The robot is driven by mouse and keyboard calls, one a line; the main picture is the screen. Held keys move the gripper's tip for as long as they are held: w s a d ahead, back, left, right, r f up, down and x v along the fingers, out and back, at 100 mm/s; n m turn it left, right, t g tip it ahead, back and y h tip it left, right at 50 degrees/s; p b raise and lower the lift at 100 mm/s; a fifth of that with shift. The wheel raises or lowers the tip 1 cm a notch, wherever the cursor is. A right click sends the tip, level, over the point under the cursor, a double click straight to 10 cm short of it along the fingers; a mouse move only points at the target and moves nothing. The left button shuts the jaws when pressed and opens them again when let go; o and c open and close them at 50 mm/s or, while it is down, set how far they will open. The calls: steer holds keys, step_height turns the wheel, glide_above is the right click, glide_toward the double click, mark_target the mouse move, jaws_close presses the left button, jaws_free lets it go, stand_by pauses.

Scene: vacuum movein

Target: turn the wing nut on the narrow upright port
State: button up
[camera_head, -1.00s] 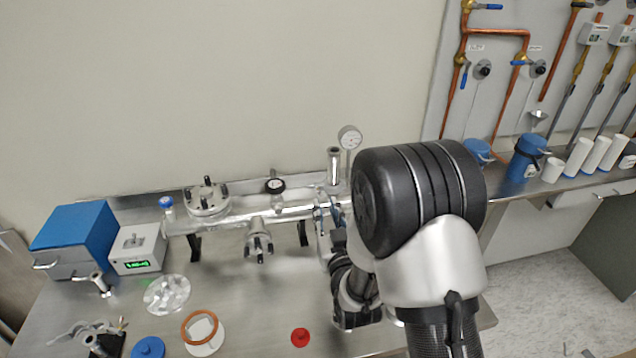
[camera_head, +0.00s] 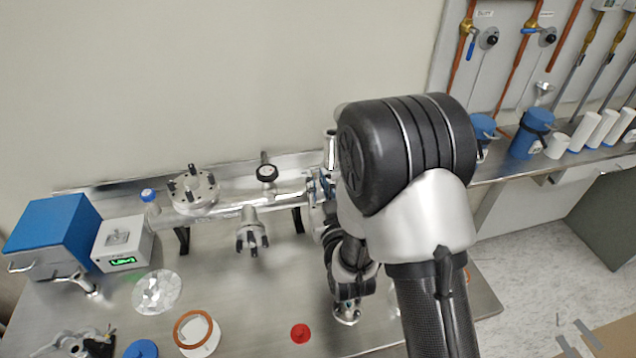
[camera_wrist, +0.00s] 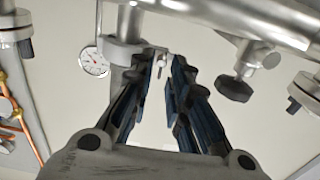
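The narrow upright port (camera_head: 331,143) is a metal tube standing on the horizontal chamber, mostly hidden by my arm in the head view. In the wrist view I take it to be the upright tube (camera_wrist: 127,22) with a clamped flange (camera_wrist: 122,53) at the left. A small pale piece (camera_wrist: 164,60), likely the clamp's wing nut, shows beside the flange, between my fingertips in the picture. My gripper (camera_wrist: 167,66) is open, its two dark-blue-padded fingers apart; contact cannot be told. In the head view my gripper (camera_head: 317,184) is partly hidden beside the port.
A dial gauge (camera_wrist: 93,61) stands close left of the port in the wrist view. A black-knobbed valve (camera_head: 267,173) and a wide flanged port (camera_head: 195,190) are left along the chamber. A red cap (camera_head: 300,334) lies on the bench.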

jaws_close()
steer(key=m, duration=0.4)
steer(key=shift+d+m, duration=0.2)
steer(key=shift+m, duration=0.2)
steer(key=shift+c, duration=1.1)
jaws_free()
steer(key=o, duration=0.5)
steer(key=shift+c, duration=0.2)
